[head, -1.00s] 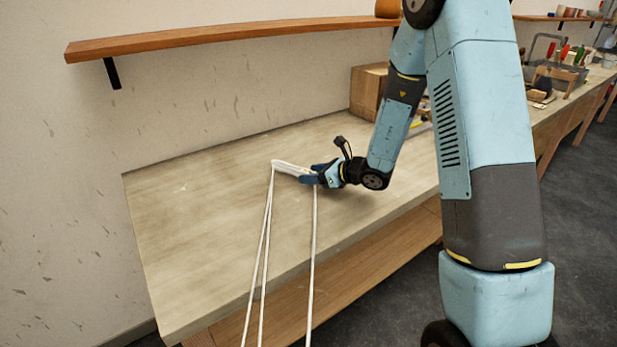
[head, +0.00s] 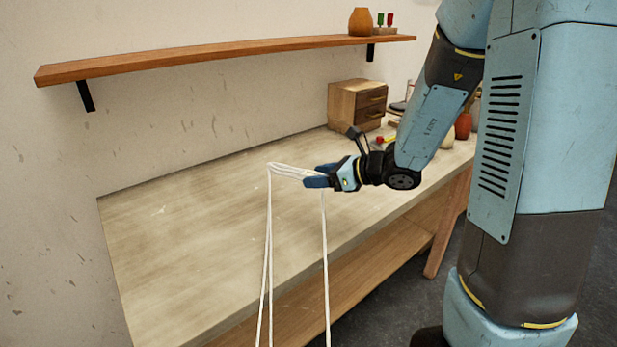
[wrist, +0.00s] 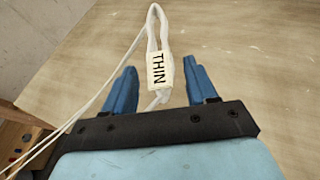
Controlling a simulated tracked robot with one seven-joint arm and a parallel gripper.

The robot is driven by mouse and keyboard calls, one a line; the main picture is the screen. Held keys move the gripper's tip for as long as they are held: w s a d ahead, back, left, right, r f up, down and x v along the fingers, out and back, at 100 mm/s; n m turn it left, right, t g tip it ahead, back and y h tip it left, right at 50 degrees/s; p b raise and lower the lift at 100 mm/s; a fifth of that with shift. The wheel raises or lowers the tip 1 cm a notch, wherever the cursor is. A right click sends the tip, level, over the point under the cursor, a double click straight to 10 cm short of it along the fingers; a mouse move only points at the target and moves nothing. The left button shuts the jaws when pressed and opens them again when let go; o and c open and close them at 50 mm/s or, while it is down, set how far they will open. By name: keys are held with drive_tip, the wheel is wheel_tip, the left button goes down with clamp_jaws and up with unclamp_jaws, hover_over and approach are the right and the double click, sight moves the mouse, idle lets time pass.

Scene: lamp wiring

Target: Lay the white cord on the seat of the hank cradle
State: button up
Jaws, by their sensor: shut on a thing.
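The white cord (head: 268,245) hangs in long strands from my gripper (head: 318,176), with a folded bundle at the top. In the wrist view the cord (wrist: 151,28) passes between the two blue fingers of my gripper (wrist: 160,75). A white tag (wrist: 159,71) reading "THIN" is on it there. My gripper is shut on the cord and appears above the workbench. In the head view the strands run down past the bench's front edge and out of the picture. I cannot make out the hank cradle in either view.
The near workbench top (head: 170,230) is bare. A wooden drawer box (head: 345,103) stands at its back right, with several small items beside it. A wall shelf (head: 220,55) above carries an orange pot (head: 361,21). My arm blocks the right side.

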drive_tip(key=w+d+f+m+t+h, duration=0.2)
drive_tip(key=w+d+f, duration=0.1)
drive_tip(key=w+d, duration=0.2)
drive_tip(key=w+d+f+m+t+h, duration=0.1)
drive_tip(key=w+d+f+m+h, duration=0.1)
drive_tip(key=w+d, duration=0.3)
drive_tip(key=w+d+f+m+t+h, duration=0.2)
drive_tip(key=w+d+f+m+h, duration=0.1)
drive_tip(key=w, duration=0.5)
drive_tip(key=shift+w+d+f+m+t, duration=0.15)
drive_tip(key=shift+d+f+m, duration=0.1)
drive_tip(key=shift+d+f, duration=0.15)
drive_tip(key=shift+w+d+f+m+t, duration=0.15)
drive_tip(key=shift+d+f+m, duration=0.1)
drive_tip(key=shift+d, duration=0.25)
drive_tip(key=shift+s, duration=0.1)
drive_tip(key=shift+a+r, duration=0.1)
